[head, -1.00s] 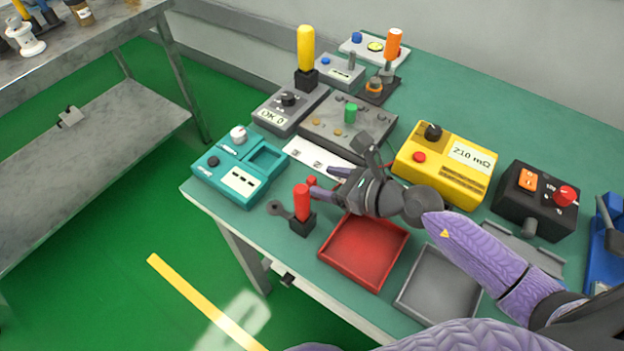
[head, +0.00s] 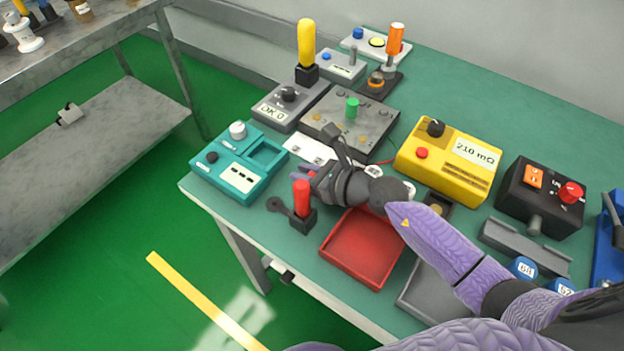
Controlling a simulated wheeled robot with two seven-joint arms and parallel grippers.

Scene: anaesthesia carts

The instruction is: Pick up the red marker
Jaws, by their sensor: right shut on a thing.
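My right gripper (head: 304,173) reaches in from the right, low over the front left of the green table. Only a small bit of red, the red marker (head: 313,174), shows at the fingers; the rest is hidden by the gripper. Whether it is clear of the table I cannot tell. My left gripper is not in view.
The red handle (head: 302,198) on a black base stands close in front of my fingers. A red tray (head: 362,250), a grey tray (head: 425,290), a teal device (head: 238,165) and a yellow meter (head: 447,163) surround the spot. The table's front edge is close.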

